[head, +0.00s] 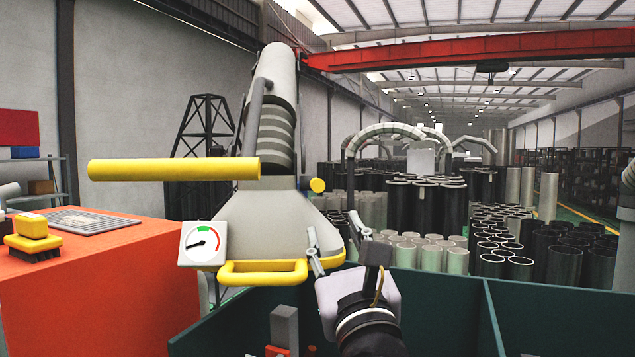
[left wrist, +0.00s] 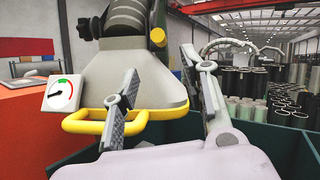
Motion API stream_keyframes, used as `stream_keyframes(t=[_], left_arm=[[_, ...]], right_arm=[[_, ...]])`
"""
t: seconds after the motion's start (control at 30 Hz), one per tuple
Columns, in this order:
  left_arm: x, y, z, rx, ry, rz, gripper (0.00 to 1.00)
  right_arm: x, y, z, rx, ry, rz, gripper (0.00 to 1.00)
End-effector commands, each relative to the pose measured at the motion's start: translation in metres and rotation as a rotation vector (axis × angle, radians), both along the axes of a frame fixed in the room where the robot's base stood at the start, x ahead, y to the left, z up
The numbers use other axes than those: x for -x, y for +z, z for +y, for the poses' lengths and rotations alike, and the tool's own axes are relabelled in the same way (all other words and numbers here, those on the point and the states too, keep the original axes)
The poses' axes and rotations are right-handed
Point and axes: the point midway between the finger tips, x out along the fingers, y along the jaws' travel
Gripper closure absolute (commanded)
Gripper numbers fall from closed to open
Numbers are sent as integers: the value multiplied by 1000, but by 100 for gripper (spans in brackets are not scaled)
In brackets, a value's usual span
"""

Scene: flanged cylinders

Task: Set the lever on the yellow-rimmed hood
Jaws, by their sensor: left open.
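The grey hood (head: 275,225) hangs from a ribbed duct, with a yellow rim and a yellow loop handle (head: 262,272) at its lower front. A yellow round knob (head: 317,185) sticks out at its upper right, perhaps the lever's end; it also shows in the left wrist view (left wrist: 158,37). A thick yellow bar (head: 175,169) crosses the hood's upper left; I cannot tell how it is fixed. My left gripper (head: 333,226) is open and empty, in front of the hood's right side and below the knob. In the left wrist view, its fingers (left wrist: 158,62) stand apart.
A white dial gauge (head: 203,243) sits at the hood's lower left. An orange cabinet (head: 85,275) with a yellow-handled brush (head: 33,235) stands at left. A dark green bin wall (head: 440,305) lies below and right. Many cylinders (head: 415,205) stand behind.

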Motion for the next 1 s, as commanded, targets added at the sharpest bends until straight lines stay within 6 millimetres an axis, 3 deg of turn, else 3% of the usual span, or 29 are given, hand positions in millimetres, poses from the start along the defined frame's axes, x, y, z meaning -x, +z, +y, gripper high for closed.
stream_keyframes(t=[0.6,0.8,1.0], left_arm=[[-116,53,32,3,2,4,60],[-137,59,37,4,0,2,60],[-143,59,39,5,-2,2,60]], right_arm=[[1,67,0,0,-1,1,60],[1,77,0,0,-1,2,60],[1,78,1,-1,-1,1,60]])
